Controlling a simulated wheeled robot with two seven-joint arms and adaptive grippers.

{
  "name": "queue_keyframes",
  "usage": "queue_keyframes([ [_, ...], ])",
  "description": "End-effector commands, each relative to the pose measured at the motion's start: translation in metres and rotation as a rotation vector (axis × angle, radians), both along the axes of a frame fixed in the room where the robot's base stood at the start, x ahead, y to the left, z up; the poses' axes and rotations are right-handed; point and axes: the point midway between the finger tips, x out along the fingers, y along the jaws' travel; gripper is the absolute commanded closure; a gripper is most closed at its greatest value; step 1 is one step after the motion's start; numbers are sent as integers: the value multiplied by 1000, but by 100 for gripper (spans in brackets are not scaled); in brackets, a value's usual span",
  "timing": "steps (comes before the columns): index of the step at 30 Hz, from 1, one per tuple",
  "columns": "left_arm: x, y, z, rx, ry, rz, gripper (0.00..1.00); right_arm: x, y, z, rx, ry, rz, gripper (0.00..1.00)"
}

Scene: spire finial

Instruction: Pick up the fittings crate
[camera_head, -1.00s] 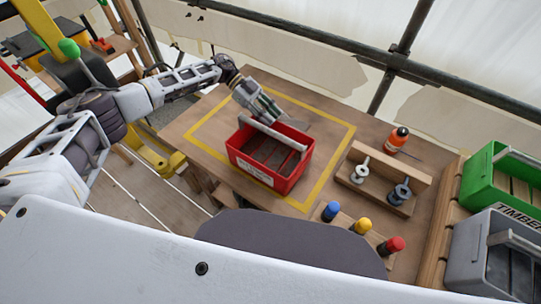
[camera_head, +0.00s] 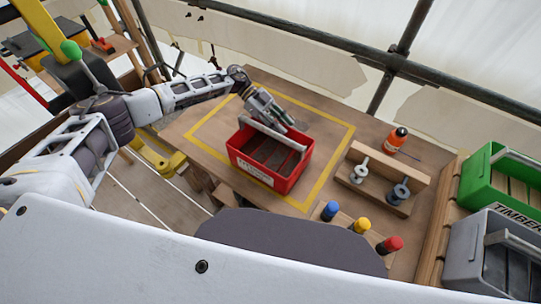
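The fittings crate appears to be the red open box (camera_head: 262,170) with a white label and a grey bar handle (camera_head: 276,137) across its top. It stands on the wooden table inside a yellow taped outline (camera_head: 330,163). My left gripper (camera_head: 280,121) reaches in from the left and points down at the handle from the crate's far side. Its fingers overlap the handle in the picture; I cannot tell whether they touch it or how wide they are apart. My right gripper is not in view.
Right of the crate stand a wooden rack (camera_head: 383,180) with two metal fittings and an orange bottle (camera_head: 397,138). Blue, yellow and red-capped pieces (camera_head: 360,226) stand in front. Green (camera_head: 502,178) and grey (camera_head: 495,255) crates are at far right. Scaffold tubes (camera_head: 400,65) run behind.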

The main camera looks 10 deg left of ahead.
Motion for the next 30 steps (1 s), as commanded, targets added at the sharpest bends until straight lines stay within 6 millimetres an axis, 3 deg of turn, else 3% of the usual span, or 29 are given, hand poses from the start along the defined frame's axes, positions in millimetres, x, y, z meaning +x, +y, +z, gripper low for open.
queue_keyframes([
  [14, 0, -1, -1, 1, -1, 1, 70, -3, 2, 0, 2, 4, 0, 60],
  [22, 0, -1, -1, 1, -1, 1, 100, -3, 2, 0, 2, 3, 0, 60],
  [30, 0, -1, -1, 1, -1, 1, 100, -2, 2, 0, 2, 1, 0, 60],
])
